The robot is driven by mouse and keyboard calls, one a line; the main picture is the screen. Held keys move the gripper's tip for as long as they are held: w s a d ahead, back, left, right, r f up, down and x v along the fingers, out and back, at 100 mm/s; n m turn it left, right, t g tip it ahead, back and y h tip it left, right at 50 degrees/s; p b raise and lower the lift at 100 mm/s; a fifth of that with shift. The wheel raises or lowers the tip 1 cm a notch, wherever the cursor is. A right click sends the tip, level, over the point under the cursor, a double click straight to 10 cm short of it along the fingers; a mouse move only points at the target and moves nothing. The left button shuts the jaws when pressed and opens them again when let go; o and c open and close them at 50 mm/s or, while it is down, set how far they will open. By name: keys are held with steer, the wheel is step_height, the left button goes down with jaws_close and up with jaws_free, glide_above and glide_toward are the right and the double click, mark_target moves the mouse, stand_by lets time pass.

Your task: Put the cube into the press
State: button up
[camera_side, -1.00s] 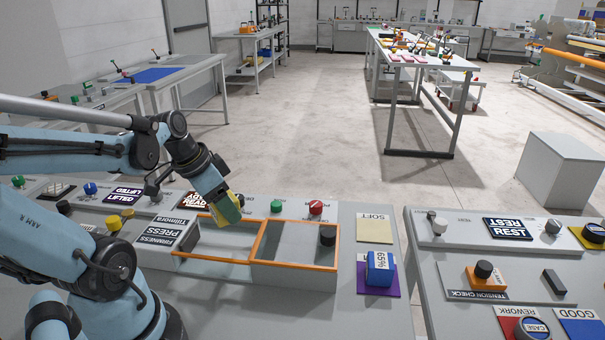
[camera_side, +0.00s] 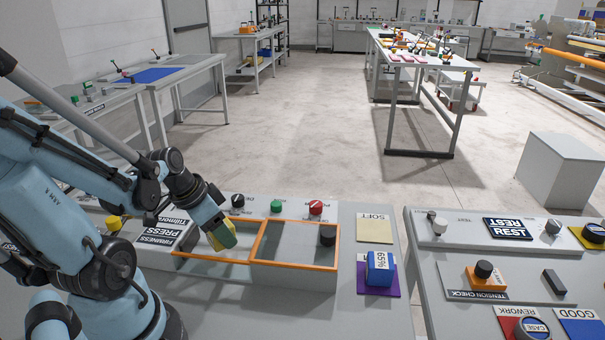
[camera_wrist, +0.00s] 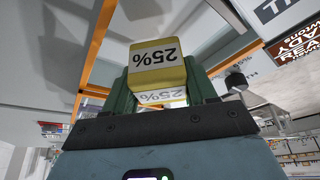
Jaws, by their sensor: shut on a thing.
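My gripper (camera_side: 214,226) is shut on a yellow cube (camera_wrist: 158,62) marked 25%, gripped between two green fingers in the wrist view. In the side view the cube (camera_side: 224,237) is at the left, open compartment of the press (camera_side: 210,259), which has an orange rim and a tilted label reading FIRMNESS PRESS. The cube appears low, around the height of the rim; I cannot tell whether it touches the press. The right compartment has a grey cover with a black knob (camera_side: 327,236).
A blue 65% cube (camera_side: 380,266) sits on a purple pad right of the press, below a yellow SOFT pad (camera_side: 374,229). Red (camera_side: 315,208), green (camera_side: 277,206) and black (camera_side: 237,201) knobs stand behind the press. A second bench (camera_side: 500,270) lies to the right across a gap.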

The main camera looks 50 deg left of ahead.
steer(key=shift+f, duration=1.4)
steer(key=shift+f, duration=0.1)
steer(key=o, duration=1)
steer(key=shift+v, duration=6.05)
steer(key=w+d+r+t, duration=0.1)
steer(key=w+d+t, duration=0.1)
steer(key=w+d, duration=1)
steer(key=shift+d+t, duration=0.3)
steer(key=shift+d, duration=0.3)
steer(key=shift+r, duration=0.15)
